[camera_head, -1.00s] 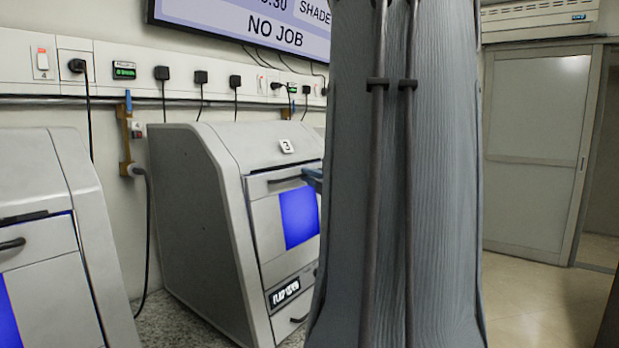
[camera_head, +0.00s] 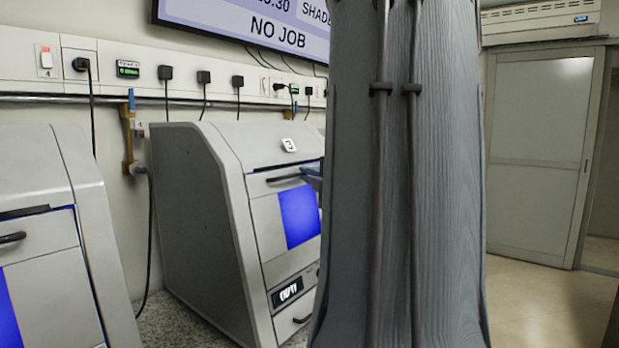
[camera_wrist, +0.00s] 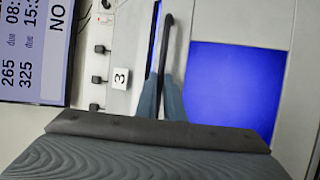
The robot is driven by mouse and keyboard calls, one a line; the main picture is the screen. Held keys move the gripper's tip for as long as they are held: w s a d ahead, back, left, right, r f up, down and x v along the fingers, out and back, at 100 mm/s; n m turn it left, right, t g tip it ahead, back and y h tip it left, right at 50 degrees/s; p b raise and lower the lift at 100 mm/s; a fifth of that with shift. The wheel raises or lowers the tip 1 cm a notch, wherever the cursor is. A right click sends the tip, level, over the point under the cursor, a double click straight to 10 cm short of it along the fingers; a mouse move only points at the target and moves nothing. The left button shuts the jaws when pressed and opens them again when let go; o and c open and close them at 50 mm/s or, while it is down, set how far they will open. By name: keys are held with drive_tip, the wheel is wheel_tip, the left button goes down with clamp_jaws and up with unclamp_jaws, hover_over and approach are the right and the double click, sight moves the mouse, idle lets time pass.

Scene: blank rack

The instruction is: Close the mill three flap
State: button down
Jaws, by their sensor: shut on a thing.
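Mill three (camera_head: 190,210) is the grey cabinet marked with a 3 in the middle of the head view. Its flap (camera_head: 266,225) lies about flush with the front, below a thin dark slot. The flap's dark bar handle (camera_head: 284,179) runs along its top edge. In the wrist view the handle (camera_wrist: 166,45) runs between the two blue-grey fingers of my gripper (camera_wrist: 162,98), which is shut on it. In the head view only a blue fingertip shows beside my arm.
Another grey mill (camera_head: 50,250) stands at the left with a gap between. My arm hides the right side of mill three. A wall screen (camera_head: 245,25) reads NO JOB. A sliding door (camera_head: 535,150) and clear floor are at the right.

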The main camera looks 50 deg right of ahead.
drive_tip(key=c, duration=1.9)
unclamp_jaws()
drive_tip(key=shift+w+r, duration=0.1)
drive_tip(key=shift+w, duration=0.15)
drive_tip(key=shift+o, duration=0.2)
drive_tip(key=b+v, duration=0.1)
drive_tip(key=v, duration=0.7)
drive_tip(key=shift+d, duration=0.1)
